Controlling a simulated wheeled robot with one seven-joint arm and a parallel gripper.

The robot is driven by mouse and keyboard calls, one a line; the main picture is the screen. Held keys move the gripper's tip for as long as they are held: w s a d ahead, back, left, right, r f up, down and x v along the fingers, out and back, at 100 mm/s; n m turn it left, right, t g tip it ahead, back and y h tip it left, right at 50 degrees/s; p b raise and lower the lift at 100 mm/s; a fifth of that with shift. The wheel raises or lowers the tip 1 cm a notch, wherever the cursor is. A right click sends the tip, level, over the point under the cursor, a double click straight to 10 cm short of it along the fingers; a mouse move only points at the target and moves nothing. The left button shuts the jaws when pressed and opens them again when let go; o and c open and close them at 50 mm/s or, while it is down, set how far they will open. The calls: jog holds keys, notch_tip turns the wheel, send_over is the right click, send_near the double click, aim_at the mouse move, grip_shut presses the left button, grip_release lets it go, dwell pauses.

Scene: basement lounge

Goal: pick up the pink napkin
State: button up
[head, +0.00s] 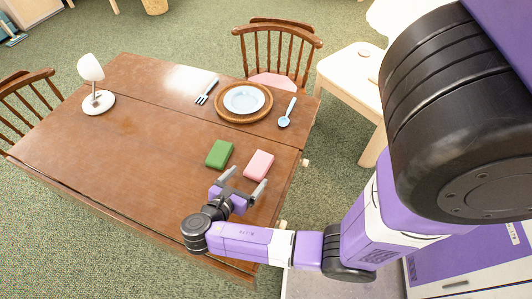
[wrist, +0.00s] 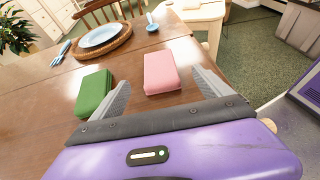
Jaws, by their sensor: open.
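The pink napkin (head: 259,165) is a folded block lying on the wooden table, near its right edge. It also shows in the wrist view (wrist: 161,72), beyond the gap between my fingers and closer to the right finger. My gripper (head: 244,182) is open and empty, just in front of the napkin on the near side. In the wrist view the open fingers (wrist: 163,90) point towards the napkin, and I cannot tell whether the right finger touches it. A green folded napkin (head: 219,154) lies to the left of the pink one, near the left finger.
A plate (head: 244,99) sits on a round woven mat (head: 221,112), with a fork (head: 206,92) and a spoon (head: 287,112) beside it. The table's middle left (head: 130,150) is clear. Chairs (head: 276,50) stand around.

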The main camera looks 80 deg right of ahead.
aim_at(258, 165)
jog(key=x, duration=0.2)
jog(key=shift+s+d, duration=0.1)
jog(key=shift+d, duration=0.2)
jog(key=x, duration=0.5)
jog(key=shift+d+f+p, duration=0.25)
jog(key=shift+f+p, duration=0.05)
jog(key=shift+p, duration=0.1)
jog(key=shift+c, duration=0.2)
jog(key=c, duration=1.4)
